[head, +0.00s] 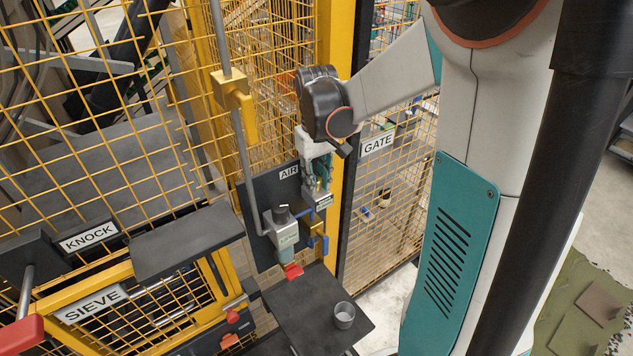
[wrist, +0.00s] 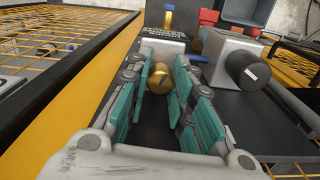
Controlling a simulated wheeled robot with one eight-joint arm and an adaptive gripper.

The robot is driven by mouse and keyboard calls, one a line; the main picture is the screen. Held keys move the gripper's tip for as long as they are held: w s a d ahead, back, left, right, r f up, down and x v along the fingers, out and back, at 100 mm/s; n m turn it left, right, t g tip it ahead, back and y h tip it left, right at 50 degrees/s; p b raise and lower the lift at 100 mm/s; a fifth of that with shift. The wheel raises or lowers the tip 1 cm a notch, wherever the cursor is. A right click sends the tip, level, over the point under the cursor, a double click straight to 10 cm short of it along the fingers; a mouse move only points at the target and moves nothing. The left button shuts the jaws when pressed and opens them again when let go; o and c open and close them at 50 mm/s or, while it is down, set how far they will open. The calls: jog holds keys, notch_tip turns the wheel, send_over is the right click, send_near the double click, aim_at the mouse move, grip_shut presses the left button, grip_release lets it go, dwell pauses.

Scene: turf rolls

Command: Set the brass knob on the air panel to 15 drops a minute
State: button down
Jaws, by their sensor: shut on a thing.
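The brass knob (wrist: 160,82) shows in the wrist view between the teal finger pads of my gripper (wrist: 170,85). The pads close on it from both sides. The knob's setting and any scale around it cannot be read. In the head view my gripper (head: 318,180) is at the dark air panel (head: 262,190), just right of the AIR label (head: 289,173). The knob itself is hidden there. A grey block with a small text plate (wrist: 163,45) lies beyond the knob in the wrist view.
A grey unit with a black cap (head: 282,215) sits left of my gripper; its black cap (wrist: 247,70) also shows in the wrist view. Blue handles (head: 321,243) are below. Yellow mesh fence (head: 100,130) surrounds the panel.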

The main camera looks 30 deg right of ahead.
jog(key=m+b, duration=0.1)
jog(key=m, duration=0.4)
jog(key=shift+b, duration=0.3)
dwell(0.4)
jog(key=c, duration=1.4)
grip_release()
jog(key=shift+r, duration=0.1)
